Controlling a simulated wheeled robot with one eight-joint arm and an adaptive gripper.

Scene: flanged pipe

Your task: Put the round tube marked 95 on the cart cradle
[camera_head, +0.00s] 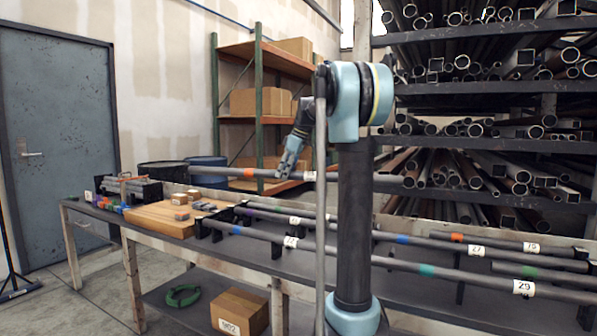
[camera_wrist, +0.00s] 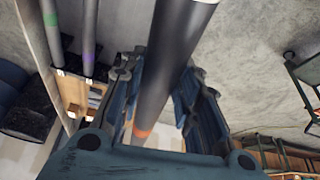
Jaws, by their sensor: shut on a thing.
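My gripper (camera_head: 285,174) is shut on a dark grey round tube (camera_head: 232,172), held roughly level above the bench. I cannot tell which support is the cart cradle; black notched supports (camera_head: 203,229) stand on the bench.
Several labelled tubes lie along the bench below, among them one marked 29 (camera_head: 450,273) and one marked 75 (camera_head: 505,243). A wooden board (camera_head: 160,219) lies at the left. A full pipe rack (camera_head: 470,87) stands behind on the right. Blue barrel (camera_head: 207,166) behind the bench.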

